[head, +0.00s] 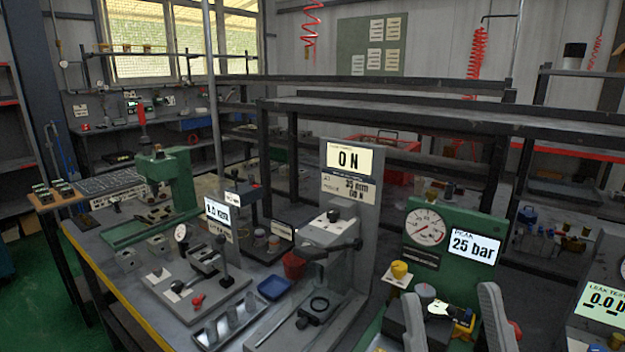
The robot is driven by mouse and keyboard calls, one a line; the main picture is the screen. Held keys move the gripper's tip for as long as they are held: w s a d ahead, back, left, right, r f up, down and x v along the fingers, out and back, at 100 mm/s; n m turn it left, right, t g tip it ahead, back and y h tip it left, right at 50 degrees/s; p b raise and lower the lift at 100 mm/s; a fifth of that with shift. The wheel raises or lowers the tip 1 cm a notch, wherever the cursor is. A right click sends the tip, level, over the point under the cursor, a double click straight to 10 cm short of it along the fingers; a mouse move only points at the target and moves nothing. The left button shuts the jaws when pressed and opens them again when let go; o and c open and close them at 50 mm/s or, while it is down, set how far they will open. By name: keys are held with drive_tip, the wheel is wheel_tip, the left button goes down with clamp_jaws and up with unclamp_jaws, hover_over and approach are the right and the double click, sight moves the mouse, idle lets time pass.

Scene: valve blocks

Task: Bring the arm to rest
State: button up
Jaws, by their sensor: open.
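The two light grey fingers of my gripper (449,292) rise from the bottom edge, right of centre in the head view. They stand well apart, so the gripper is open. Between them, farther back, a small yellow and blue part (464,322) shows by the green pressure stand (425,258); I see no contact with the fingers. The stand carries a round gauge (425,228) and a display (473,246) reading 25 bar. The rest of my arm cannot be made out.
The bench (110,262) also holds a green press (172,185), a metal tray (228,322) and a red cup (293,266). A leak tester (603,300) is at right. Green floor (45,290) is clear at lower left.

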drive_tip(key=s+d+f+m+g+h, duration=0.3)
drive_tip(key=s+f+g, duration=0.25)
drive_tip(key=f, duration=0.55)
drive_tip(key=s+d+f+m+g+h, duration=0.35)
drive_tip(key=s+f, duration=0.25)
drive_tip(key=f, duration=0.6)
drive_tip(key=s+f+n+g+y, duration=0.2)
drive_tip(key=s+f+g, duration=0.2)
drive_tip(key=s, duration=0.8)
wheel_tip(320, 180, down, 2)
drive_tip(key=shift+d+f, duration=0.2)
drive_tip(key=shift+d, duration=0.15)
